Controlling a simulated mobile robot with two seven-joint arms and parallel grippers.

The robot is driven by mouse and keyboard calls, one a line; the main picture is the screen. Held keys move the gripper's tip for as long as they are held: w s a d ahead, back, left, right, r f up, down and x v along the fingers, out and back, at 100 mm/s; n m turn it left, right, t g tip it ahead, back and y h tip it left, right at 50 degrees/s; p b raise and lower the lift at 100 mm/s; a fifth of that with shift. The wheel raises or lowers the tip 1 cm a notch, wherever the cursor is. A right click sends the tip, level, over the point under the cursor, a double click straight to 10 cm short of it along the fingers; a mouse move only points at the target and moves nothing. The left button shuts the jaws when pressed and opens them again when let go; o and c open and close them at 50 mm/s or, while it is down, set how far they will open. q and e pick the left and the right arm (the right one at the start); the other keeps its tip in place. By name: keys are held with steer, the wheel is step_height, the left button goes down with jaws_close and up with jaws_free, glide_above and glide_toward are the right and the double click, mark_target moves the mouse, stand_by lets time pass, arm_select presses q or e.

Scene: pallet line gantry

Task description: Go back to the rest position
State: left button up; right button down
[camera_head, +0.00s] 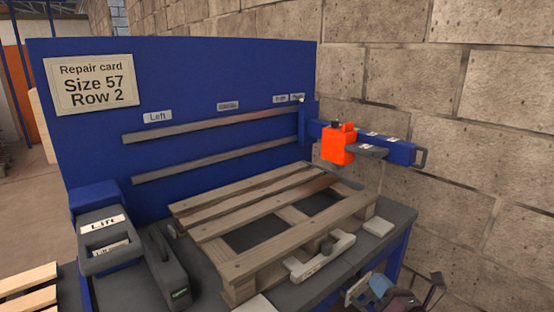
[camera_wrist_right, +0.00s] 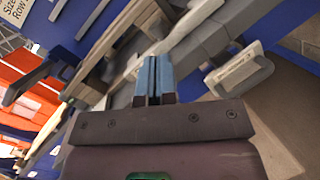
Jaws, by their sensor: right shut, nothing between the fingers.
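My right gripper (camera_head: 378,284) is at the lower right of the head view, by the front right edge of the workbench. In the right wrist view its two blue fingers (camera_wrist_right: 154,78) are together with nothing between them. A wooden pallet (camera_head: 235,270) with open gaps between its boards lies on the dark workbench (camera_head: 400,217). The right gripper is apart from the pallet in the head view. My left gripper is not in view.
A blue back panel (camera_head: 220,75) carries two rails and a repair card (camera_head: 93,84) reading "Size 57 Row 2". An orange block (camera_head: 338,146) sits on a blue arm at right, near the brick wall (camera_head: 490,130). A pale tool (camera_head: 322,256) lies against the pallet's front. A box labelled "Lift" (camera_head: 105,262) stands left.

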steer(key=s+f+m+g+h+p, duration=0.1)
steer(key=s+f+m, duration=0.3)
steer(key=s+m, duration=0.7)
steer(key=s+d+f+m+g+h+p, duration=0.1)
steer(key=s+f+m+g+h, duration=0.2)
steer(key=s+m, duration=0.8)
steer(key=s+d+f+m+g+h+p, duration=0.1)
steer(key=s+f+m+g+h, duration=0.1)
steer(key=s+f+m, duration=0.5)
steer(key=s+m, duration=0.4)
steer(key=shift+g+h, duration=0.3)
steer(key=shift+h, duration=0.1)
steer(key=shift+w, duration=0.1)
